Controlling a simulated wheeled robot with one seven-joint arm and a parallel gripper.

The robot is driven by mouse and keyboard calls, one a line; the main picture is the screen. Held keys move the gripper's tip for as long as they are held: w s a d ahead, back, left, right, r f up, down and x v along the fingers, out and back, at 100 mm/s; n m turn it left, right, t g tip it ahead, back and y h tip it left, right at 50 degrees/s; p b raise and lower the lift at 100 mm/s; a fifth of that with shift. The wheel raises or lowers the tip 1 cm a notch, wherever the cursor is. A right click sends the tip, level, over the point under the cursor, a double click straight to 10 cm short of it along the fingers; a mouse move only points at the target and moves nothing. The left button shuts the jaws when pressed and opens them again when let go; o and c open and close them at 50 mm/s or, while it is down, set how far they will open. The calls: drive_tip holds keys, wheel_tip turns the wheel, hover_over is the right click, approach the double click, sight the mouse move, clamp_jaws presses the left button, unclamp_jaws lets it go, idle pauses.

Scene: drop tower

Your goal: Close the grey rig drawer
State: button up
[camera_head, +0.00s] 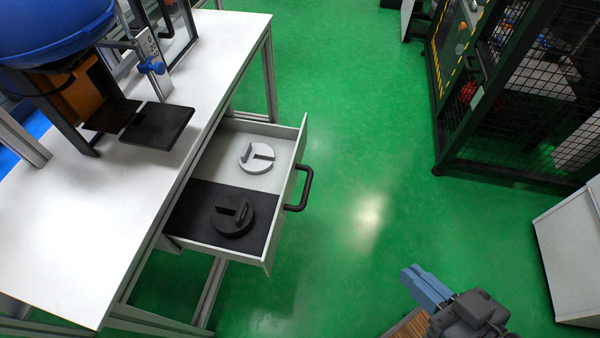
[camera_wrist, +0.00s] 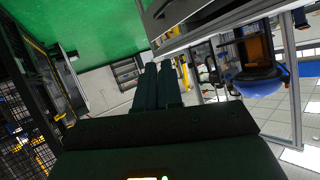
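The grey rig drawer (camera_head: 286,203) is pulled out from under the white bench top, with a black handle (camera_head: 304,188) on its front. In it lie a white round piece (camera_head: 250,164) and a black round piece (camera_head: 226,226), the latter on a black section. My gripper (camera_wrist: 165,70) shows in the wrist view with its two dark fingers side by side and nothing visible between them. It is apart from the drawer.
The white bench (camera_head: 70,220) carries a rig with a blue body (camera_head: 55,30) and a black plate (camera_head: 157,125). A black mesh cage (camera_head: 520,100) stands at the upper right and a white cabinet (camera_head: 570,260) at the right. The green floor before the drawer is clear.

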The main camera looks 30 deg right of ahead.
drive_tip(key=w+f+m, duration=0.1)
drive_tip(key=w+f, duration=0.1)
drive_tip(key=w+d+f+m+g, duration=0.1)
drive_tip(key=w+f, duration=0.1)
drive_tip(key=w+f+m+g, duration=0.1)
drive_tip(key=w+f, duration=0.2)
drive_tip(key=shift+d, duration=0.4)
clamp_jaws()
drive_tip(key=m+g+y, duration=0.3)
drive_tip(key=g+y, duration=0.1)
drive_tip(key=y, duration=0.3)
approach(289, 177)
drive_tip(key=x, duration=0.3)
drive_tip(key=d+x, duration=0.1)
drive_tip(key=x, duration=0.1)
drive_tip(key=shift+w+a+f, duration=0.15)
drive_tip(key=shift+w+f, duration=0.05)
drive_tip(key=shift+f, duration=0.45)
drive_tip(key=shift+w+a, duration=0.3)
drive_tip(key=shift+a, duration=0.05)
drive_tip(key=w+a, duration=1.5)
drive_tip(key=a, duration=0.1)
drive_tip(key=shift+w, duration=0.4)
